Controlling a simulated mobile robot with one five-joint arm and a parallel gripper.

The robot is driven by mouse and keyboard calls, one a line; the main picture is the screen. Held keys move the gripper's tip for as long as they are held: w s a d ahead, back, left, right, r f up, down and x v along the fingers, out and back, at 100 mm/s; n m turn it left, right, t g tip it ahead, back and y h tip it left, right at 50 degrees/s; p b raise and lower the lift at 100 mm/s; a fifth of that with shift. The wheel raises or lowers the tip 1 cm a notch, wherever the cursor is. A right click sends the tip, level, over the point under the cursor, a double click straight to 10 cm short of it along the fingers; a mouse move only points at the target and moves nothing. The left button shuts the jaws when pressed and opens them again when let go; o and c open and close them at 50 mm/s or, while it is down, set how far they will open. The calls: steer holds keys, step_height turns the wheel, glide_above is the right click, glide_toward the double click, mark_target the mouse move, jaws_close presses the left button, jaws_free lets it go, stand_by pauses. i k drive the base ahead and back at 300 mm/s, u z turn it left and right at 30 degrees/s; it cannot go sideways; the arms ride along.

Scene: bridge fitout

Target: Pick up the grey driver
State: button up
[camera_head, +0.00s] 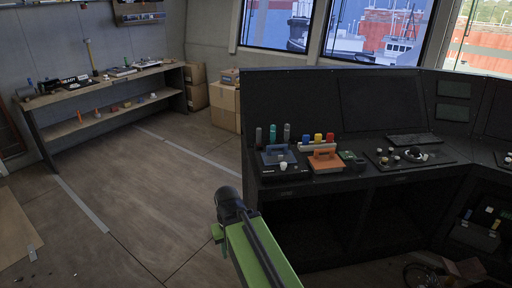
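Several upright handles stand in a row on the left end of the black console. One is dark grey (259,138), one teal (273,134) and one grey (286,133). The two grey ones could each be the grey driver; they are too small to tell apart for sure. They stand behind a blue-grey box (277,156). My green arm rises from the bottom of the picture and ends in a dark round part on the floor side of the console, apart from the handles. My gripper's fingers do not show.
A workbench (108,85) with tools stands at the back left. Cardboard boxes (224,97) stand behind the console. The left floor is mostly clear.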

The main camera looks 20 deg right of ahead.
mark_target(287, 126)
steer(key=u, duration=0.25)
steer(key=k, duration=0.65)
steer(key=u, duration=0.9)
steer(key=i, duration=1.75)
steer(key=z, duration=0.6)
steer(key=i, duration=1.6)
steer(key=z, duration=1.4)
steer(key=i, duration=0.65)
steer(key=z, duration=0.1)
steer(key=k, duration=0.8)
steer(key=z, duration=0.2)
